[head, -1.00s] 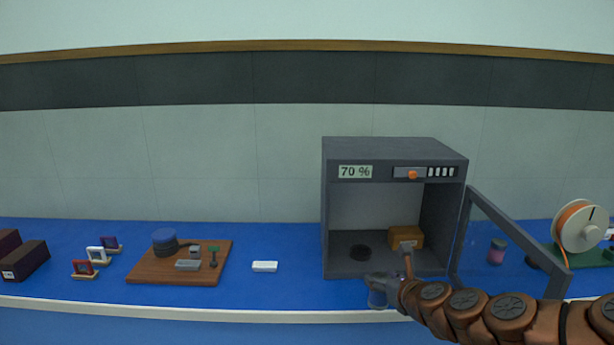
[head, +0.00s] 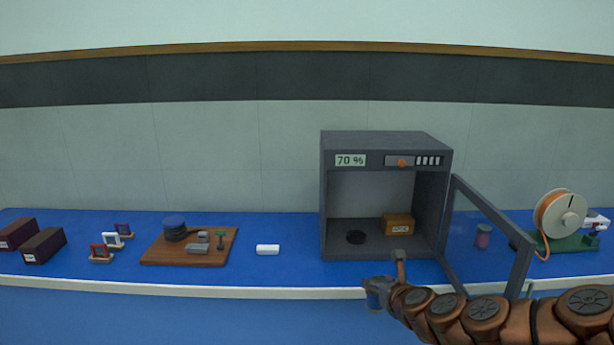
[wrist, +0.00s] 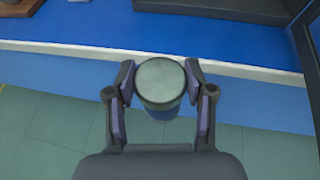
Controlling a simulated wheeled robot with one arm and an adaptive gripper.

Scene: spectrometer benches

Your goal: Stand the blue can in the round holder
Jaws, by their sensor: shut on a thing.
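The blue can (wrist: 162,83) is between the two fingers of my gripper (wrist: 160,92), its pale grey-green round top facing the wrist camera. In the head view, my gripper (head: 378,291) is shut on the can, held in front of the bench's front edge, below the open cabinet.
The grey cabinet (head: 333,205) has its glass door (head: 487,240) swung open to the right. An orange-brown box (head: 398,224) stands inside at right. A pink and green can (head: 483,237) shows through the door. A white block (head: 268,250) lies left on the blue bench.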

